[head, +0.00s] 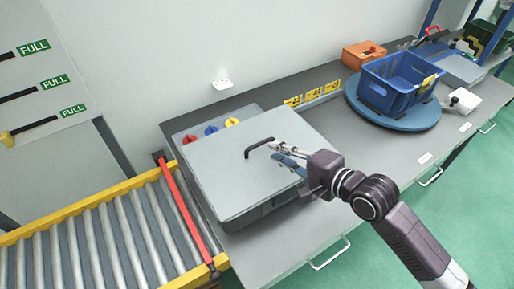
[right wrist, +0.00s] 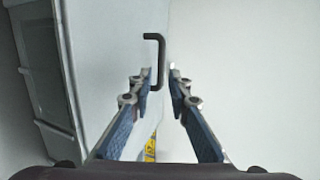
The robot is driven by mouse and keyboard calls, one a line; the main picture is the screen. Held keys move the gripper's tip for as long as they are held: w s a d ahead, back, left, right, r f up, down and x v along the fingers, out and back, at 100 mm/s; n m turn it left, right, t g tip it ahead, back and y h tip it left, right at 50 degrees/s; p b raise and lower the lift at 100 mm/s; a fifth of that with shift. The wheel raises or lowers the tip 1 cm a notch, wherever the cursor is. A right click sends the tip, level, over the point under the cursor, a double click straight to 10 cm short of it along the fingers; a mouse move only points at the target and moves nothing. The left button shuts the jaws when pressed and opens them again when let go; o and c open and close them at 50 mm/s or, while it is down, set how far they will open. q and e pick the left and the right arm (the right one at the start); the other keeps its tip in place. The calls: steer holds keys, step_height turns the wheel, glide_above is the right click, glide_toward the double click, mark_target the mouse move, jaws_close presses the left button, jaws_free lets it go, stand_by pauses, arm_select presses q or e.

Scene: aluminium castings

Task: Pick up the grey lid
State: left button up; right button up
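The grey lid (head: 235,170) lies on a grey box (head: 262,208) on the table and has a black bar handle (head: 258,148) on top. My right gripper (head: 273,151) is over the lid, just right of the handle. In the right wrist view the lid (right wrist: 105,60) and its handle (right wrist: 155,62) show ahead, and the handle lies at the tips of my right gripper (right wrist: 160,78). The fingers are apart, with a gap between them, and I cannot see them touching the handle. The inside of the box is hidden. My left gripper is not in view.
A roller conveyor (head: 100,235) with a red bar (head: 185,210) adjoins the table on the left. Red, blue and yellow knobs (head: 211,130) stand behind the lid. A blue crate (head: 390,88) sits on a round blue turntable (head: 400,119) at right. An orange bin (head: 362,54) stands behind.

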mark_target(262, 144)
steer(key=shift+p+x, duration=0.35)
steer(key=shift+x, duration=0.4)
steer(key=p+x, duration=0.1)
steer(key=x, duration=0.3)
steer(key=shift+a+r, duration=0.1)
steer(key=c, duration=0.4)
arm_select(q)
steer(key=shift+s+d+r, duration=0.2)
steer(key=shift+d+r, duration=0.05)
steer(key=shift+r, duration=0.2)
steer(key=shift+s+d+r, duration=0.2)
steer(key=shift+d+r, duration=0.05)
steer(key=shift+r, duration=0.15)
arm_select(e)
jaws_close()
